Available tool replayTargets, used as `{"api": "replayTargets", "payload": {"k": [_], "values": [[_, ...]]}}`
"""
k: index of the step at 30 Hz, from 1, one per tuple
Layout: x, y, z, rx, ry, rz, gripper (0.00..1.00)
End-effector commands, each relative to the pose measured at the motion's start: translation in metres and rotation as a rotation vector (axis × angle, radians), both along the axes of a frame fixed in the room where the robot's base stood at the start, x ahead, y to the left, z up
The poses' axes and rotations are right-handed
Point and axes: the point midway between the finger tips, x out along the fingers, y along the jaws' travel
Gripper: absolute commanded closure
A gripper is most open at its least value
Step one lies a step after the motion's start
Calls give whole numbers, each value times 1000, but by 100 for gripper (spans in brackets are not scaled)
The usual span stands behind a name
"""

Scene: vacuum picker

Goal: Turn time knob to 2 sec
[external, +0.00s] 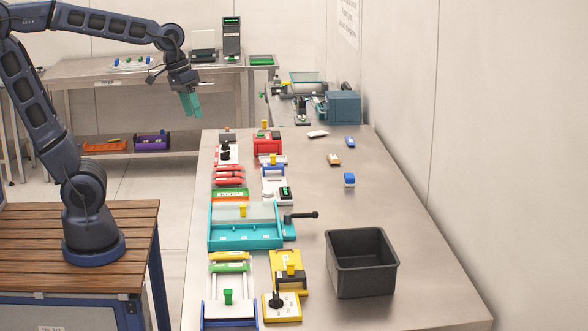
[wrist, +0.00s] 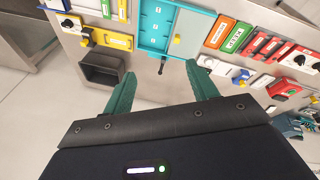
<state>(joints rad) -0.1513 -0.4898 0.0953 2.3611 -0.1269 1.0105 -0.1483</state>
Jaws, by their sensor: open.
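Two panels with black knobs are in view, and their labels are too small to read, so I cannot tell which is the time knob. One black knob (external: 277,302) stands on a white-topped yellow-edged panel at the near end of the bench; a knob also shows at the upper left of the wrist view (wrist: 67,22). Another black knob (external: 225,153) is on a white panel at the far left of the bench; knobs show at the right of the wrist view (wrist: 299,60). My gripper (external: 191,104) has teal fingers, open and empty, raised beyond the bench's far left corner, apart from both panels.
A teal tray (external: 245,238) with a black handle (external: 303,216) lies between the knob panels. Red, green and yellow fixtures line the bench's left side. A black bin (external: 362,262) stands at the near right. The bench's right part is mostly clear.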

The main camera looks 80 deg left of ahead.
Motion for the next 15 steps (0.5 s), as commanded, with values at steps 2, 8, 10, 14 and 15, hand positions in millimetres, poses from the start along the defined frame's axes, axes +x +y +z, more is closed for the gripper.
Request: {"api": "replayTargets", "payload": {"k": [2,8,10,14,15], "values": [[16,18,0,-39,25,79,42],[52,67,-2,-137,78,279,42],[64,86,-4,-169,96,349,42],[83,124,-10,-225,125,481,42],[88,136,-13,-244,135,523,42]]}}
